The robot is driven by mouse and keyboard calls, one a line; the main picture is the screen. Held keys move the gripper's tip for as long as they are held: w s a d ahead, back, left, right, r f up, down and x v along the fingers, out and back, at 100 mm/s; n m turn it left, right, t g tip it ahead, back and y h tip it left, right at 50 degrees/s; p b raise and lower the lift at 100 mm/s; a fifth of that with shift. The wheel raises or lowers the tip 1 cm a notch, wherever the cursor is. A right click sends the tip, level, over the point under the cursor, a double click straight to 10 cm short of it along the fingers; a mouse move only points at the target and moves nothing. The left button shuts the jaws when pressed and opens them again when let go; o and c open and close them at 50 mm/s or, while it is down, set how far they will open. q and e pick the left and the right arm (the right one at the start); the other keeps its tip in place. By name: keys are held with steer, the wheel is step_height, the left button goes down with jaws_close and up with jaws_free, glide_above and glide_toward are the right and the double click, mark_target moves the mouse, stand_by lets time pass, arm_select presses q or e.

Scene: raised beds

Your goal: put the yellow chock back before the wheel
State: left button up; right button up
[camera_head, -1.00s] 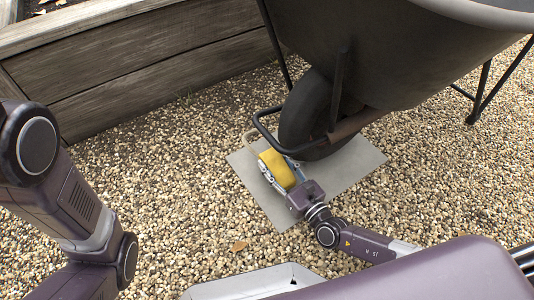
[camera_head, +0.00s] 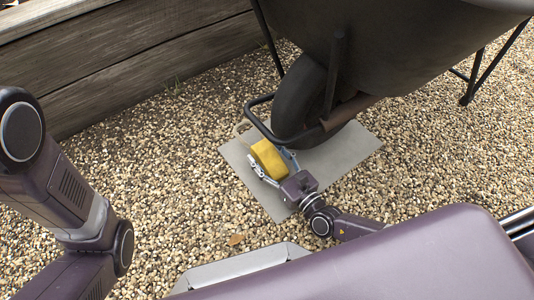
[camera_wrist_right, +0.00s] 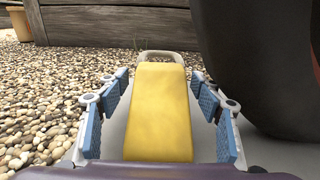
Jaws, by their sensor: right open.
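The yellow chock (camera_head: 268,157) sits on the grey plate (camera_head: 347,150), close in front of the wheelbarrow's dark wheel (camera_head: 300,98). A pale loop handle (camera_wrist_right: 161,55) shows at its far end in the right wrist view. My right gripper (camera_head: 271,164) is open around the chock (camera_wrist_right: 160,112), one finger on each side. In the right wrist view there is a gap between the chock and each blue finger pad. The wheel (camera_wrist_right: 258,65) stands just right of the right finger. My left arm shows at the left, but its gripper is out of view.
The wheelbarrow's tray (camera_head: 400,45) overhangs the wheel, and its black front bar (camera_head: 258,117) curves close to the chock. A wooden raised bed (camera_head: 130,65) runs behind. Open gravel (camera_head: 150,160) lies to the left. A yellowish pot (camera_wrist_right: 18,22) stands far off.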

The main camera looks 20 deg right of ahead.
steer(key=shift+s+d+r, duration=0.1)
steer(key=shift+s, duration=0.2)
steer(key=p+v, duration=0.4)
steer(key=v, duration=0.6)
steer(key=shift+s+d+r+p, duration=0.1)
steer(key=shift+s+p, duration=0.15)
steer(key=shift+p, duration=0.05)
steer(key=shift+s+d, duration=0.15)
steer(key=shift+s, duration=0.2)
